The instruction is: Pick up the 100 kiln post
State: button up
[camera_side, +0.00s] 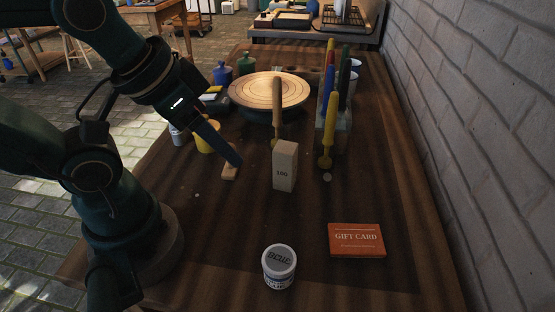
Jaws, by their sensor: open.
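The 100 kiln post (285,167) is a pale, upright rectangular block marked "100" on its front. It stands on the dark wooden table near the middle of the camera_side view. My gripper (233,156) is open and comes down from the upper left, its fingertips left of the post and apart from it. One long dark finger shows clearly; the other is hard to make out.
A small wooden piece (230,172) lies beneath my fingertips. A yellow cup (207,139) and a round turntable (267,91) stand behind. Coloured tools (327,125) stand at right. A blue-labelled jar (279,266) and an orange gift card (356,239) are in front.

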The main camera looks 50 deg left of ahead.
jog(key=shift+o, duration=1.3)
